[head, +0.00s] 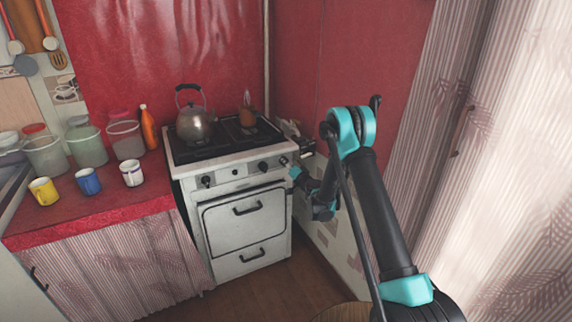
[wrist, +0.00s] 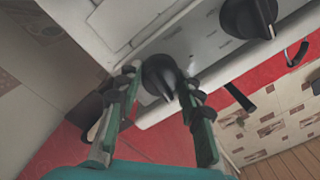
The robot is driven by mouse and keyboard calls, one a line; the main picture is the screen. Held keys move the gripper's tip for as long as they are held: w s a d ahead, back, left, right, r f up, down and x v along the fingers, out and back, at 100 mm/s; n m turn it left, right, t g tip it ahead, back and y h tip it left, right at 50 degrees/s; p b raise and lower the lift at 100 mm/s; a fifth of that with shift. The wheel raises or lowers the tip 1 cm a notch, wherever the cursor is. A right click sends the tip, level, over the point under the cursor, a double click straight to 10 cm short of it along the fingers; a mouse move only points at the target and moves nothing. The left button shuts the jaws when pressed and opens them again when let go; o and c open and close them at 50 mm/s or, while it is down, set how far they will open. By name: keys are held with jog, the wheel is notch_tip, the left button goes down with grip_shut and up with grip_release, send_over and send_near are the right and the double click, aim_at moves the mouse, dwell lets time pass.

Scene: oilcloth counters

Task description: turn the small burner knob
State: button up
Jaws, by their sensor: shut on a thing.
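The white stove (head: 240,218) has a row of dark knobs along its front panel. My gripper (wrist: 158,84) is shut on the rightmost dark burner knob (wrist: 160,72), with one green-and-black finger on each side of it. In the head view this knob (head: 283,160) is at the panel's right end, with my gripper (head: 290,166) right at it. In the wrist view the knob's pointer ridge is slightly tilted. The exact finger contact is partly hidden.
A neighbouring knob (wrist: 250,15) is close by. Several mugs and jars are on the red counter (head: 110,212) at left. The red wall and curtain are close on the right.

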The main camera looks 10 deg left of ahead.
jog(key=shift+n, duration=0.6)
jog(key=o, duration=1.2)
jog(key=shift+c, duration=0.2)
